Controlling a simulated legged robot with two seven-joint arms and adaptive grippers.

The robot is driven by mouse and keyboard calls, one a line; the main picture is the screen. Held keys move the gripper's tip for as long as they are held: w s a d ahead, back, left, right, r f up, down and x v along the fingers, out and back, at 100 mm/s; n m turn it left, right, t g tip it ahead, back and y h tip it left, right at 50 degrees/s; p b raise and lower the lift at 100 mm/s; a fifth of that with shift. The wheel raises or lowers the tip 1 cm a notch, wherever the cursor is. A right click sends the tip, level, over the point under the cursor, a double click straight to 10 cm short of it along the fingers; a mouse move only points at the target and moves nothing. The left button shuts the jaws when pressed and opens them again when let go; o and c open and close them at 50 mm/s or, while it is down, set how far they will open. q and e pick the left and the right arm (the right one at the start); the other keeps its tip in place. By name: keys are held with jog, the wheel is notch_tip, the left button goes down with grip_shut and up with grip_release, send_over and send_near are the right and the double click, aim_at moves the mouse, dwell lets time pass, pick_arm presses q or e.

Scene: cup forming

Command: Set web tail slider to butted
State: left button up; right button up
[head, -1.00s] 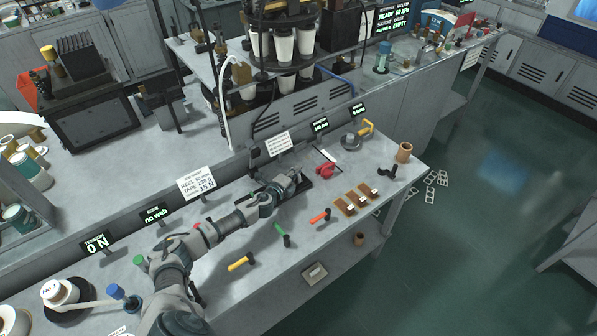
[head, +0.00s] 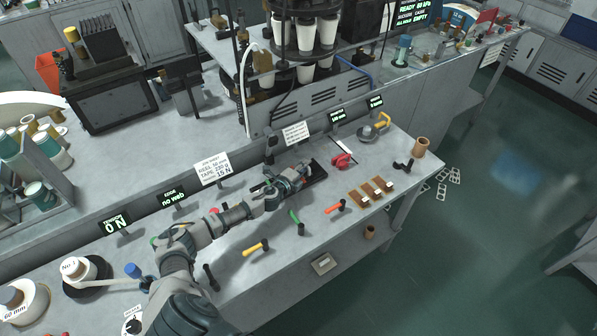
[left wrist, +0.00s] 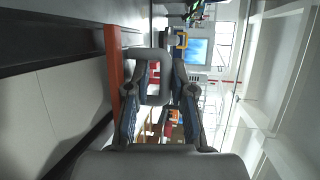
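A dark, flat slider track (head: 318,172) lies on the bench top, just beyond my left gripper in the head view. I take it for the web tail slider; its marks are too small to read. My left gripper (head: 298,176) is low over the bench at the near end of this track. Its fingers stand apart in the left wrist view (left wrist: 157,85), with a dark grey loop-shaped piece showing between them. I cannot tell whether they touch it. The gripper hides part of the track. My right gripper is not in view.
A red clamp-like part (head: 341,160) sits right of the track. Green (head: 297,222), orange (head: 336,207) and yellow (head: 256,248) handled tools lie in front. A display (head: 173,198) reads "no web". Wooden blocks (head: 372,192) lie near the right edge.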

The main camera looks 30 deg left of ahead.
pick_arm(q)
jog(key=s, duration=0.3)
jog(key=s+r, duration=0.1)
jog(key=s, duration=0.5)
jog(key=shift+s+r, duration=0.2)
jog(key=shift+s, duration=0.15)
jog(key=shift+s+r, duration=0.25)
jog(key=shift+s, duration=0.65)
